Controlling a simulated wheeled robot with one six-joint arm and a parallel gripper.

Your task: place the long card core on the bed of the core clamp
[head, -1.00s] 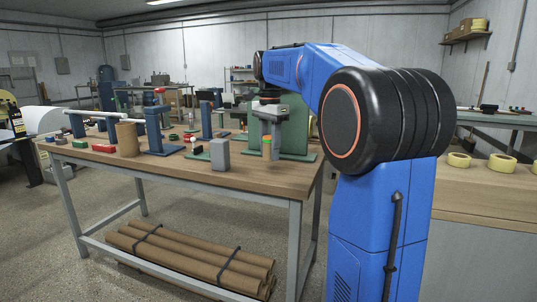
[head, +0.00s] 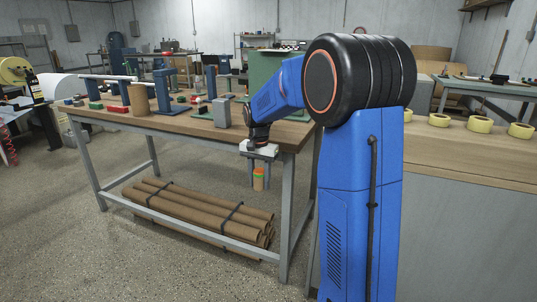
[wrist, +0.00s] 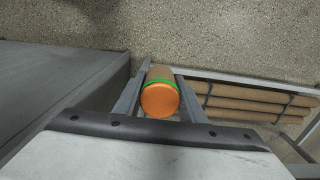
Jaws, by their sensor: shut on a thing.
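My gripper (head: 259,184) is shut on a brown card core (head: 259,182) with an orange end and a green band. They hang in front of the workbench near its right end, apart from it. In the wrist view the orange end of the core (wrist: 160,100) faces the camera between the two fingers. I cannot tell the core's full length. A blue upright stand (head: 165,92) on the bench may be the core clamp; its bed is not clear. A wider brown tube (head: 139,100) stands upright beside it.
The wooden workbench (head: 190,124) carries a grey block (head: 222,112), red and green small parts and other blue stands. Bound brown tubes (head: 200,212) lie on its lower shelf. Yellow tape rolls (head: 480,124) sit on the right counter. Open floor lies in front.

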